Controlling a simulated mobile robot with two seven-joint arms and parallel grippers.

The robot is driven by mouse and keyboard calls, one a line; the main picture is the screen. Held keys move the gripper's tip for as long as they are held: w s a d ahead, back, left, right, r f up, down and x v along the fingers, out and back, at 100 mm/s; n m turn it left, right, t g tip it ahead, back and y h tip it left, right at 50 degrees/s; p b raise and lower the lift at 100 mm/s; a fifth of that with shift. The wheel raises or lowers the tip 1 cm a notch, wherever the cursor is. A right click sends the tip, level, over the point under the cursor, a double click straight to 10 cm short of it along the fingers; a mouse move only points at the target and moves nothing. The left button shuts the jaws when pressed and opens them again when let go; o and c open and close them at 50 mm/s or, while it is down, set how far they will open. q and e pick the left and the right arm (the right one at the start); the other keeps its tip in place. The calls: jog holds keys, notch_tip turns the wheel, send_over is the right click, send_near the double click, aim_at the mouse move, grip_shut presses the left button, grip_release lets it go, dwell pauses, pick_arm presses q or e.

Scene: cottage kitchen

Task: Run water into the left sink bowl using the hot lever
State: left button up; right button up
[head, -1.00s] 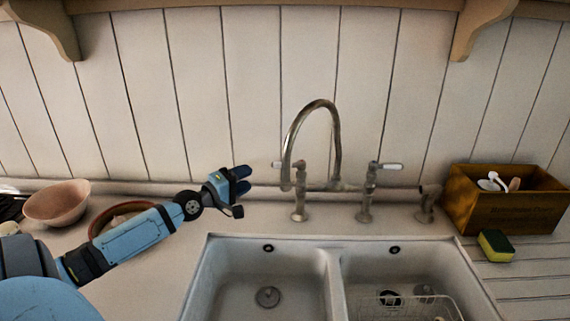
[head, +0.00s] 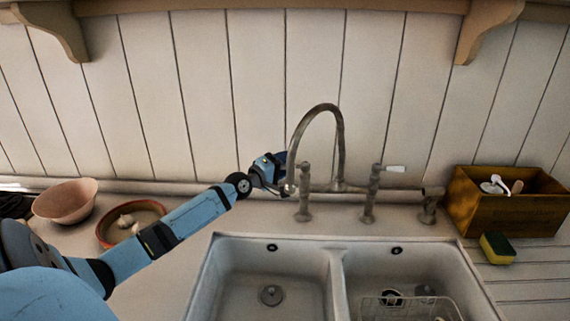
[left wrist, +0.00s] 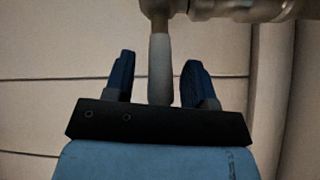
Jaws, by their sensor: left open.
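The bridge tap (head: 340,140) has a tall curved metal spout and two lever valves. Its left valve (head: 304,195) stands upright; its lever is hidden by my gripper in the head view. In the left wrist view the pale lever handle (left wrist: 160,70) lies between my fingers, with a gap on both sides. The right lever (head: 396,169) has a white handle pointing right. The left sink bowl (head: 240,262) is empty, its drain (head: 270,295) showing, with no water running. My right gripper is out of view.
The right bowl (head: 375,265) holds a wire rack (head: 410,308). A wooden box (head: 510,210) and a sponge (head: 497,248) are on the right. A pink bowl (head: 65,202) and a terracotta dish (head: 110,238) stand at left, near my left arm. The panelled wall is close behind the tap.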

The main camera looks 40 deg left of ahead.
pick_arm(q)
jog(key=shift+w, duration=0.25)
grip_shut()
